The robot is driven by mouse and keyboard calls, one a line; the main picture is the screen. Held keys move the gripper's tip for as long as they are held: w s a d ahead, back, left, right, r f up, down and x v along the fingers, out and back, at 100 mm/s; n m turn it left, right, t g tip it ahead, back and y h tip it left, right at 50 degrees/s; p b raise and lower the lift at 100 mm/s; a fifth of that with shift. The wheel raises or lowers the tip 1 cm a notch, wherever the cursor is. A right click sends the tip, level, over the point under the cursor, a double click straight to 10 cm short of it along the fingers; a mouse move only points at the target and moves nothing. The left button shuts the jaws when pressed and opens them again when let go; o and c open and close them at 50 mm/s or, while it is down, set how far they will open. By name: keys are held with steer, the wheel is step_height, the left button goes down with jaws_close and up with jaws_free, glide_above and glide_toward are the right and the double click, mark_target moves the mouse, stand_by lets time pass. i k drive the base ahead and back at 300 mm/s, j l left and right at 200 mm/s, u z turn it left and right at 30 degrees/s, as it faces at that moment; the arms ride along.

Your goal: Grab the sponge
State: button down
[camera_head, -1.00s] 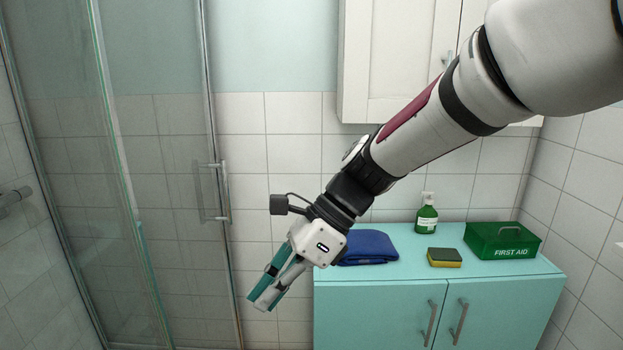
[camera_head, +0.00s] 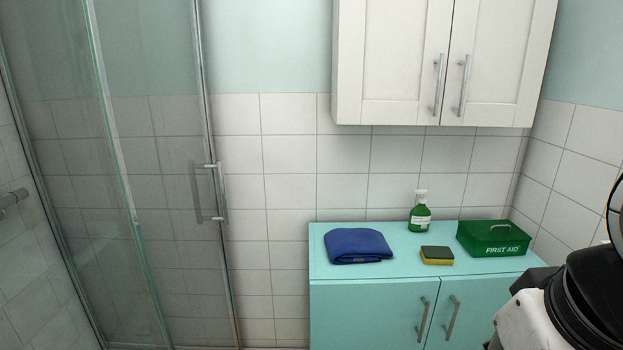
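The sponge (camera_head: 437,256) is a small block, dark green on top and yellow below. It lies flat on the turquoise cabinet top (camera_head: 400,267), near the front edge and right of the middle. Nothing touches it. My arm shows only in part at the lower right corner of the head view, to the right of the sponge and apart from it. The fingertips of my gripper are not in the picture, so its opening is not shown.
A folded blue towel (camera_head: 357,246) lies left of the sponge. A green soap bottle (camera_head: 420,216) stands behind it, and a green first aid box (camera_head: 493,239) sits close on its right. A white wall cabinet (camera_head: 395,65) hangs above. A glass shower door (camera_head: 165,180) is at left.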

mark_target(441, 256)
steer(key=i+l+u, duration=0.25)
steer(key=l, duration=0.35)
steer(key=i+l+u, duration=0.15)
steer(key=i+l, duration=0.15)
steer(key=i+l+u, duration=0.15)
steer(key=l, duration=0.25)
